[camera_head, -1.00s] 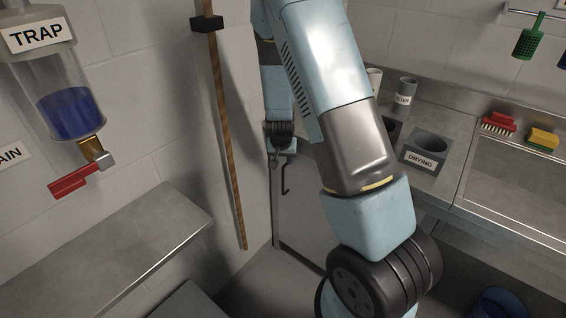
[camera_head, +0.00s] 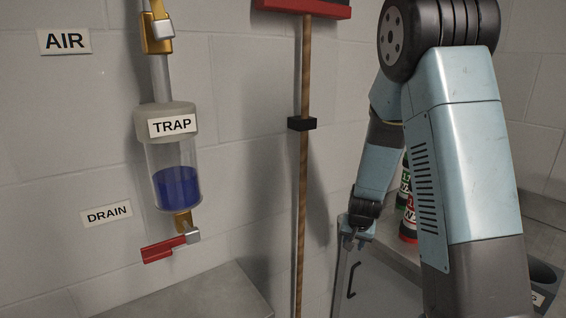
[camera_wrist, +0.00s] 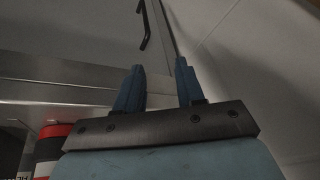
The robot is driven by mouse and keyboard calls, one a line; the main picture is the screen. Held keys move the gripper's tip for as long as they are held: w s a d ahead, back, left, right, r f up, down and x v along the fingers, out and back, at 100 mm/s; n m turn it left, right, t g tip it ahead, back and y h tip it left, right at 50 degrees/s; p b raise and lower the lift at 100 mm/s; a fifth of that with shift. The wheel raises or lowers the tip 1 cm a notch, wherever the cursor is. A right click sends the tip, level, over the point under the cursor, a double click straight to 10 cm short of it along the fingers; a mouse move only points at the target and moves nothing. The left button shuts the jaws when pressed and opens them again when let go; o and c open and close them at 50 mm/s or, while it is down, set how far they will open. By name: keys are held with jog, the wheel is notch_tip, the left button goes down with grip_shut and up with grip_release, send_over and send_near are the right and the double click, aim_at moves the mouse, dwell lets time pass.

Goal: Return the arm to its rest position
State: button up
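My arm comes down from the top right in the head view, and its far end hangs in front of a grey cabinet. My gripper (camera_head: 350,242) is small there, near the counter's left front corner. In the wrist view my gripper (camera_wrist: 160,82) has its two blue fingers apart, with nothing between them. No held object shows.
A grey cabinet door with a black handle (camera_head: 351,282) is below my gripper. Bottles (camera_head: 409,220) stand on the counter behind my arm. A wooden broom pole (camera_head: 303,180) leans at the wall. The trap (camera_head: 176,170), with blue liquid and a red drain lever (camera_head: 164,249), hangs left above a metal bench (camera_head: 215,295).

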jog(key=s+a+r+n+y, duration=0.1)
jog(key=s+r, duration=0.4)
jog(key=r, duration=0.7)
jog(key=s+r+n, duration=0.1)
jog(key=s+r, duration=0.7)
jog(key=s, duration=0.4)
jog(key=s+d+r+n+t, duration=0.1)
jog(key=s+r+n, duration=0.1)
jog(key=s+r, duration=0.7)
jog(key=s, duration=0.4)
jog(key=shift+d+h, duration=0.25)
jog(key=shift+h, duration=0.05)
jog(key=shift+w+r, duration=0.1)
